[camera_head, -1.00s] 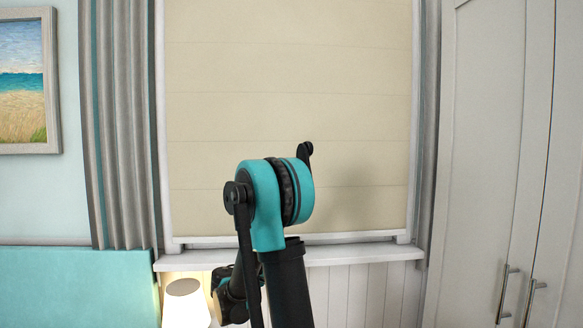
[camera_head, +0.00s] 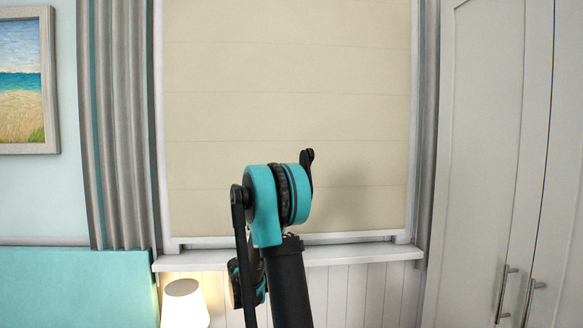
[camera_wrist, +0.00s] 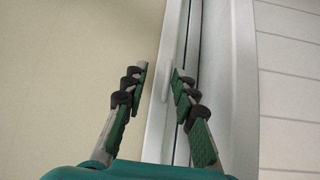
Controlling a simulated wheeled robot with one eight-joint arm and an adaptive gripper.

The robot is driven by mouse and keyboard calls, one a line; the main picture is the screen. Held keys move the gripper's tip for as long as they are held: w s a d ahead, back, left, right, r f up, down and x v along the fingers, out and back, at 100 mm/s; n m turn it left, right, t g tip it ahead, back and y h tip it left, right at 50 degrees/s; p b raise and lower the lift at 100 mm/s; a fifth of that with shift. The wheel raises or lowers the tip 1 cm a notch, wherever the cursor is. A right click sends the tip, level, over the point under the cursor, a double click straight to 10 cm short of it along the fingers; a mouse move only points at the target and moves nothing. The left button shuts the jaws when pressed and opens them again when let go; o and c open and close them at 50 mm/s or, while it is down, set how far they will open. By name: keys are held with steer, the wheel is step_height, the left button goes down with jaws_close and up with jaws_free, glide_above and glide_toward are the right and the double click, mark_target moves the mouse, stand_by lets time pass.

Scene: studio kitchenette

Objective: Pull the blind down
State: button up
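The beige blind (camera_head: 290,100) covers the window from the top of the head view down to just above the sill. In the wrist view, the blind (camera_wrist: 80,70) fills the left side, with a pale strip (camera_wrist: 170,60) along its edge. My gripper (camera_wrist: 161,72) is open, its two fingers apart on either side of the near part of this strip. Nothing is clearly held between them, and I cannot tell whether a finger touches the strip. The gripper is hidden behind my arm in the head view.
The white window sill (camera_head: 340,255) lies below the blind. A grey curtain (camera_head: 122,120) hangs at the left, and a lit lamp (camera_head: 184,305) stands below the sill. A tall pale cupboard (camera_head: 490,150) with metal handles is at the right.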

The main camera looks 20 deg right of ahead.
step_height(320, 180, up, 29)
steer(key=shift+w+d+f, duration=0.15)
steer(key=shift+d, duration=0.2)
stand_by(0.4)
steer(key=s+d+r, duration=0.1)
steer(key=s+r, duration=0.1)
steer(key=s, duration=0.7)
steer(key=s+r, duration=0.3)
steer(key=s, duration=0.7)
steer(key=shift+s+d, duration=0.2)
steer(key=shift+d, duration=0.2)
stand_by(1.2)
stand_by(0.4)
